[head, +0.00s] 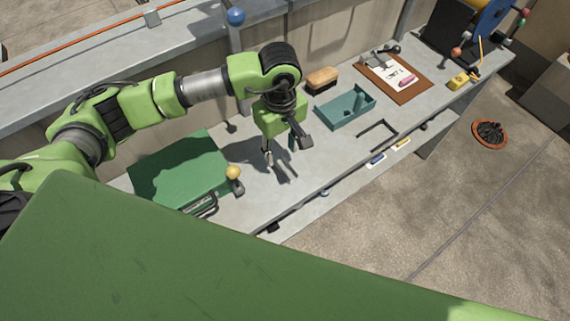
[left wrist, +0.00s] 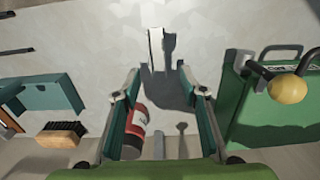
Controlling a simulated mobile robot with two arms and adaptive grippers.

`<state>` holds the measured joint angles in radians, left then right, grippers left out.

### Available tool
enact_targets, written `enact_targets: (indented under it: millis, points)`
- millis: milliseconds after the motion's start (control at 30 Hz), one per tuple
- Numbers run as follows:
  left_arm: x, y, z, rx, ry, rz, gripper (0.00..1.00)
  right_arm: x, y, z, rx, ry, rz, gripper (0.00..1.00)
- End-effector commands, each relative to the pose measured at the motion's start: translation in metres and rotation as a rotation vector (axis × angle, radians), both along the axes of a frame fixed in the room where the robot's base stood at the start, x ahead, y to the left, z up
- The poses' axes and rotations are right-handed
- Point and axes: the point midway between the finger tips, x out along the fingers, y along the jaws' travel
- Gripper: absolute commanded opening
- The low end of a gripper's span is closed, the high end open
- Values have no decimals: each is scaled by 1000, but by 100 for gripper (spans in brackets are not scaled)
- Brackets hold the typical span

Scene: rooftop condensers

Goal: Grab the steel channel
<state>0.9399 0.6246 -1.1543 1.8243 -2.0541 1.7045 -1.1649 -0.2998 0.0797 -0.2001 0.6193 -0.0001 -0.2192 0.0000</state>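My left gripper (head: 280,152) points down above the front middle of the bench. In the left wrist view its two fingers (left wrist: 160,78) stand well apart with nothing clamped between them. A pale, narrow metal piece (left wrist: 154,48), which looks like the steel channel, shows just beyond and between the fingertips, with a dark forked shape against its right side. I cannot tell its height above the bench. In the head view the gripper largely hides that spot. My right gripper is not in view.
On the bench (head: 250,206) are a green case (head: 180,168), a yellow knob (head: 233,172), a brush (head: 322,79), a teal tray (head: 345,106), a dark U-shaped outline (head: 378,131) and a clipboard (head: 393,76). A red-and-white can (left wrist: 136,128) shows beside one finger.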

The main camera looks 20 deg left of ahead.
Motion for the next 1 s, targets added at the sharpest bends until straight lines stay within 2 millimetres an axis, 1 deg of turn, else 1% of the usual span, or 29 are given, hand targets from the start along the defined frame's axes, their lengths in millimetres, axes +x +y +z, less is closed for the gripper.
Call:
enact_targets:
  millis: [33,167,267,367,400,500,600,767,800,867,900,933,967,1000]
  points:
    - [-1,-1,-4,-2,1,-1,39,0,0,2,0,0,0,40]
    - [-1,-1,-11,-1,1,-1,39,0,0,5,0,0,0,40]
    - [-1,-2,-21,-1,3,0,39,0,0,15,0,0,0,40]
    - [-1,-4,-36,-1,6,1,39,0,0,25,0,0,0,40]
    - [0,-4,-44,-2,4,0,39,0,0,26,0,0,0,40]
    - [0,-4,-56,-3,1,0,39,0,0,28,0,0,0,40]
    - [1,-4,-61,-3,0,1,39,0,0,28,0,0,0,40]
    - [1,-4,-62,-3,-1,0,39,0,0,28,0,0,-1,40]
    - [1,-4,-62,-3,-1,0,36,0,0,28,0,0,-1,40]
    - [1,-4,-61,-3,-1,0,21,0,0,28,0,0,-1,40]
    - [1,-4,-61,-3,-1,0,10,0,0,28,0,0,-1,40]
    - [1,-4,-61,-3,-1,0,3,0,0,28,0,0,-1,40]
    - [1,-4,-61,-3,-1,0,0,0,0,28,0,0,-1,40]
    - [1,-4,-61,-4,-2,0,0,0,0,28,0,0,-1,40]
